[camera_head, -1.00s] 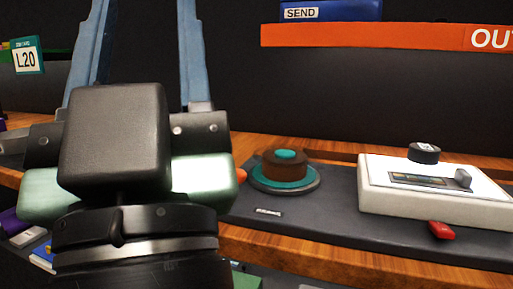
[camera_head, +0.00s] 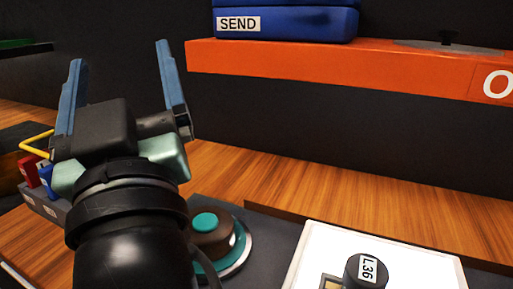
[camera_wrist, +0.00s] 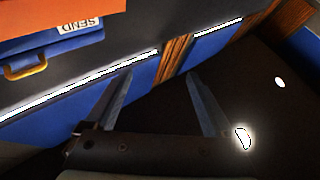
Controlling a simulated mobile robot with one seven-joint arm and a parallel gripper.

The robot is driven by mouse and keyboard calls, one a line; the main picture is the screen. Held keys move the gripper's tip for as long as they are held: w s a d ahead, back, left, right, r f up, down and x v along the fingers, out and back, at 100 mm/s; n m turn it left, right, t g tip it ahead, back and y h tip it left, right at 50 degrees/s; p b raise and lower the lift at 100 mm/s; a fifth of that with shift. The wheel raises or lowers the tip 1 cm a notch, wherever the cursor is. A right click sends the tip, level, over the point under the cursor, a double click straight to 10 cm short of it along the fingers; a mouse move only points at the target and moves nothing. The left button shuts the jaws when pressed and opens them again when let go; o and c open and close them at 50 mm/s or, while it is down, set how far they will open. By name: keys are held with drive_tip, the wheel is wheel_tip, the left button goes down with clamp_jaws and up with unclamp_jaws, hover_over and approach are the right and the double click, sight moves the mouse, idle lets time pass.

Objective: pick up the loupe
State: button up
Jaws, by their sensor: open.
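A short black cylinder with a white L36 label, which looks like the loupe (camera_head: 366,271), stands on a white panel box (camera_head: 432,268) at the bottom right of the head view. My gripper (camera_head: 120,55) is at the left of that view, its two blue-grey fingers open, pointing up and empty. It is well to the left of the loupe and apart from it. In the wrist view my open gripper (camera_wrist: 160,76) has nothing between its fingers. The loupe does not show there.
A brown and teal trackball (camera_head: 212,238) sits just right of my wrist. A wooden shelf (camera_head: 340,190) runs behind the panel. An orange ledge (camera_head: 330,68) carries a blue SEND box (camera_head: 290,22). Small red and blue items (camera_head: 30,172) stand at the left.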

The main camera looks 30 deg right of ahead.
drive_tip(key=w+d+r+n+g+h+p, duration=0.1)
drive_tip(key=w+d+r+g+p, duration=0.3)
drive_tip(key=p, duration=0.7)
drive_tip(key=n+g+y+p, duration=0.2)
drive_tip(key=n+g+p, duration=0.6)
drive_tip(key=g+p, duration=1.7)
hover_over(366, 269)
drive_tip(key=p, duration=0.5)
wheel_tip(366, 269, down, 15)
drive_tip(key=t, duration=0.4)
drive_tip(key=shift+s+f+t, duration=0.1)
drive_tip(key=shift+s+t, duration=0.05)
drive_tip(key=shift+t, duration=0.25)
drive_tip(key=shift+f+p, duration=0.3)
drive_tip(key=shift+p, duration=0.35)
drive_tip(key=shift+f+p, duration=0.85)
drive_tip(key=shift+f, duration=2.4)
